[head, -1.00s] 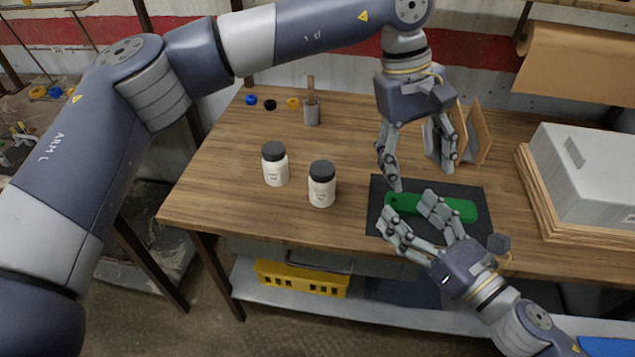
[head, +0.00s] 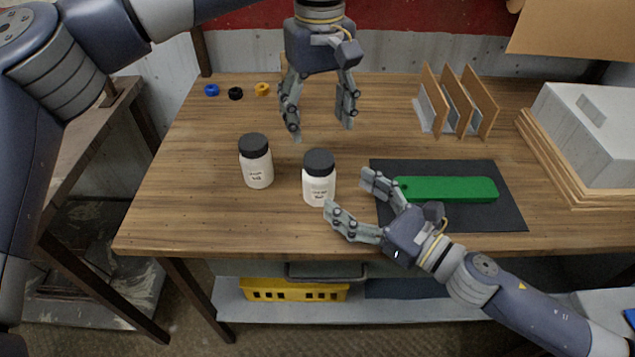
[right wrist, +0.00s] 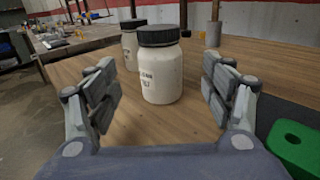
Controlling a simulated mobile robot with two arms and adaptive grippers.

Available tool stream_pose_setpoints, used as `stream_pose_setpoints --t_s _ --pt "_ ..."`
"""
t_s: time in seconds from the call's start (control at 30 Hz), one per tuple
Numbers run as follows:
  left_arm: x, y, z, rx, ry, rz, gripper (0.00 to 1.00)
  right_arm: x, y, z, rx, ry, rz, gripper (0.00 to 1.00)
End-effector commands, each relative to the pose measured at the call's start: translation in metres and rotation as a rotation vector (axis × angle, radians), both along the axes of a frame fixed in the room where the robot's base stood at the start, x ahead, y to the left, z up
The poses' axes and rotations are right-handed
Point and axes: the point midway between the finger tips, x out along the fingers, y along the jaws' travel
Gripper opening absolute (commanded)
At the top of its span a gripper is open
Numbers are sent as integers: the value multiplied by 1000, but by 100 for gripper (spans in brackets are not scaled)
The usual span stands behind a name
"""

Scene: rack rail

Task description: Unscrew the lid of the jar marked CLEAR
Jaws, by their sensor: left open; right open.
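Two white jars with dark lids stand upright on the wooden table. The right jar (head: 319,190) is also the nearer jar in the right wrist view (right wrist: 161,78); its label is small and looks like CLEAR, but I cannot read it surely. The left jar (head: 256,170) shows behind it in the right wrist view (right wrist: 130,50); its label is unreadable. Both lids are on. My left gripper (head: 322,132) is open and empty, pointing down above and behind the right jar. My right gripper (head: 347,190) is open, its fingers spread toward the right jar without gripping it.
A green bar (head: 450,188) lies on a black mat (head: 505,220) right of the jars. A wooden divider rack (head: 460,105) and a grey box (head: 590,130) stand behind and right. Small coloured rings (head: 235,93) lie at the back left. The table's front left is clear.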

Motion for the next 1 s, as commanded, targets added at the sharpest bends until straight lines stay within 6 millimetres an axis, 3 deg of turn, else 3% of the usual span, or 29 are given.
stream_pose_setpoints --t_s 0.5,0.97,1.0 --pt "0 0 0 -1 1 0 63 50 53 1 2 -1 0 75" --pt "0 0 0 -1 1 0 63 57 61 0 0 0 0 75" --pt "0 0 0 -1 1 0 63 57 61 0 0 0 0 66"
